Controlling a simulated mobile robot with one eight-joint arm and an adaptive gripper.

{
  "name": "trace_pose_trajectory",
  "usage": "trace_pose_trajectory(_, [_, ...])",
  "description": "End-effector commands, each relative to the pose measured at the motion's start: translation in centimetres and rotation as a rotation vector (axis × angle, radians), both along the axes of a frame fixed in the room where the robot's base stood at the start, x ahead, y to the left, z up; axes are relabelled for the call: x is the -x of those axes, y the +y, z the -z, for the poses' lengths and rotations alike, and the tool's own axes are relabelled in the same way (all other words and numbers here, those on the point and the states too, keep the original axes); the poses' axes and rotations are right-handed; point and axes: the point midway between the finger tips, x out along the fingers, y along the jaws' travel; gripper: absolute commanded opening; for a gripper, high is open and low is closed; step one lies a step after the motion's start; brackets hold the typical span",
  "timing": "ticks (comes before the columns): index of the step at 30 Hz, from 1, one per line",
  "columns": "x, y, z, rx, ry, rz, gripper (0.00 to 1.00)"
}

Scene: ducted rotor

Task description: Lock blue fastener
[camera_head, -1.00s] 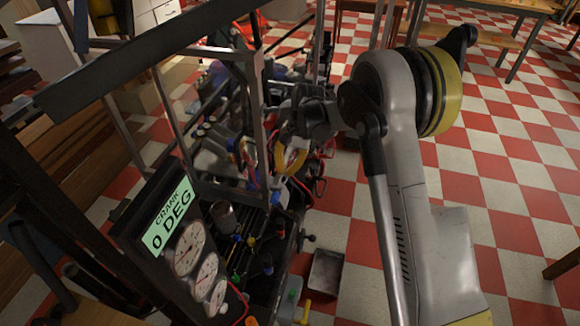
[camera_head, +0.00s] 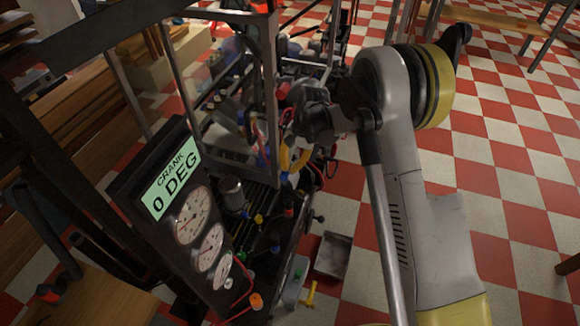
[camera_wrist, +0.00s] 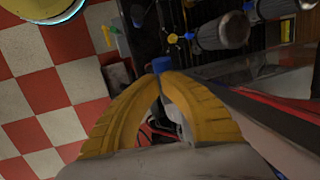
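The blue fastener (camera_wrist: 162,65) shows in the wrist view as a small blue cap right at the tips of my gripper (camera_wrist: 161,76). The two yellow fingers bow outward and come together at its near side. They look closed on it, though its lower part is hidden by the tips. In the head view my gripper (camera_head: 287,168) reaches down at the right side of the framed machine, by its dark rail. The gripper body and arm hide part of that area.
A gauge panel (camera_head: 178,215) reading CRANK 0 DEG stands at the left. Metal frame posts (camera_head: 270,90) rise close beside my gripper. Several coloured knobs and cables crowd the machine. A grey tray (camera_head: 333,256) lies on the checkered floor. Open floor is at the right.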

Motion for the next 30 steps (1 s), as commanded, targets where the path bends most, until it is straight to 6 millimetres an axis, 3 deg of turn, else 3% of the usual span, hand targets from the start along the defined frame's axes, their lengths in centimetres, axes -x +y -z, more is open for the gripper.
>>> trace_pose_trajectory(6, [0.6, 0.4, 1.6, 0.035, -0.097, -0.002, 0.00])
trace_pose_trajectory(17, [0.6, 0.3, 1.1, 0.035, -0.095, 0.000, 0.00])
trace_pose_trajectory(20, [0.5, 0.0, -0.2, 0.035, -0.096, 0.000, 0.00])
trace_pose_trajectory(30, [0.8, -1.5, -8.2, 0.033, -0.096, -0.001, 0.00])
